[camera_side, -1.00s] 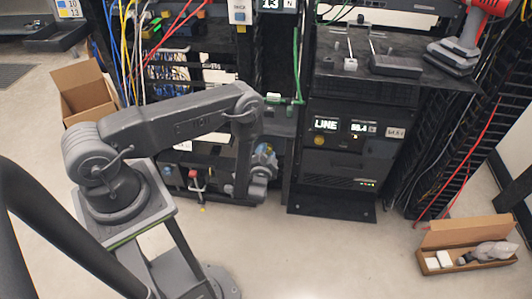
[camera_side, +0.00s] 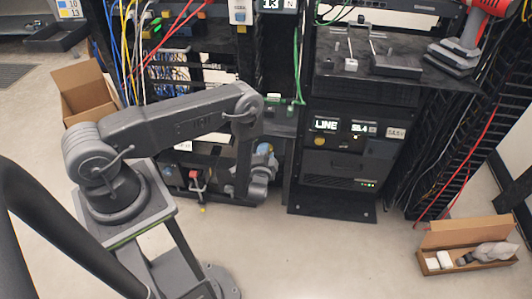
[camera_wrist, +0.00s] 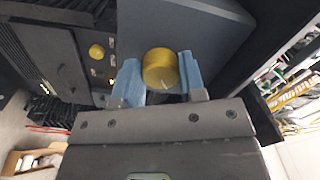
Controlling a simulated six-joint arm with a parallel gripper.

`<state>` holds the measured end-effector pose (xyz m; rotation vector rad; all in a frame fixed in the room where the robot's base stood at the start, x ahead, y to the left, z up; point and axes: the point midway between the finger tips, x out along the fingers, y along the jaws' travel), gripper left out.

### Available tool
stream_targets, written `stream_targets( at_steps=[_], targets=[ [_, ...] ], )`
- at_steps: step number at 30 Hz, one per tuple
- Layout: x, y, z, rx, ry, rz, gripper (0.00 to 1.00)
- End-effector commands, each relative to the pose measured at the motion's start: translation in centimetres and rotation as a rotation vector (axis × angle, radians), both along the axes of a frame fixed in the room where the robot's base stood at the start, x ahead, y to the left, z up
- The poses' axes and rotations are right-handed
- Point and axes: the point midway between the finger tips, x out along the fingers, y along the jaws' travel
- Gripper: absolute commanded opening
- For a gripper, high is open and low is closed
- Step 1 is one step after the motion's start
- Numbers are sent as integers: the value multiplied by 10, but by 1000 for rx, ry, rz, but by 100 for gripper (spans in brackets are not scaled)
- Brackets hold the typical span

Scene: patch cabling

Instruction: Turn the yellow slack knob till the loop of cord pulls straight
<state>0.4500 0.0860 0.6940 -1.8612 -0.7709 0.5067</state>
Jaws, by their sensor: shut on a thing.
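The yellow slack knob (camera_wrist: 160,68) is round and sits between the two blue fingers of my gripper (camera_wrist: 161,78) in the wrist view. My gripper is shut on it, one finger on each side. A pale mark shows on the knob's lower face. In the side view my gripper (camera_side: 264,158) is low at the rack, left of the lit panel, and the held knob is hidden there. A green cord (camera_side: 297,66) hangs on the rack above my gripper. I cannot tell whether it is the task's cord; no clear loop shows.
A shelf (camera_side: 400,80) with tools juts out above. Cables hang on both sides. An open box (camera_side: 465,245) lies on the floor at right.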

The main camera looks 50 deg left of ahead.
Motion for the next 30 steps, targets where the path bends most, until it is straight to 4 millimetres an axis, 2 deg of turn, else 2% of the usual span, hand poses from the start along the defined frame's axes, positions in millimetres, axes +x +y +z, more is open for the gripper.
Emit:
stream_targets(
  at_steps=[1,9,20,30],
  targets=[
    [-1,-1,-1,-1,2,-2,38],
    [0,0,0,-1,1,0,63],
    [-6,-7,0,-1,1,-2,63],
    [-55,-58,0,0,3,-10,63]
  ],
)
